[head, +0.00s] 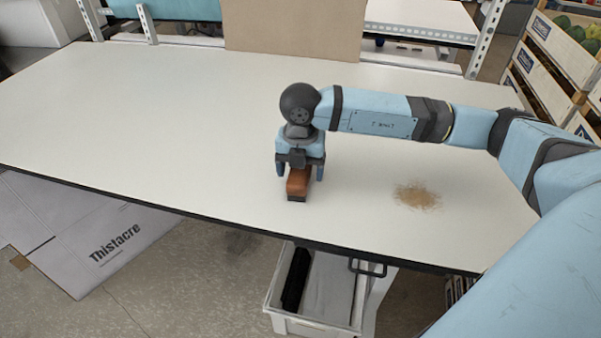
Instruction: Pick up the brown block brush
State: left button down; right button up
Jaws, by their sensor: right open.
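The brown block brush (298,183) lies on the white table (130,110) near its front edge, with a dark strip along its underside. My right gripper (299,174) points straight down over the brush. Its fingers are open, one on each side of the brush. The gripper's body hides the far part of the brush, and I cannot tell whether the fingers touch it. My left gripper is not in view.
A patch of brown crumbs (417,195) lies on the table to the right of the brush. A bin (318,325) stands below the table's front edge. A brown board (293,30) stands at the back. The table's left half is clear.

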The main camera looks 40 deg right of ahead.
jog(key=shift+f, duration=0.9)
jog(key=shift+c, duration=0.4)
jog(key=c, duration=1)
notch_tip(320, 180, up, 20)
jog(key=shift+r, duration=0.1)
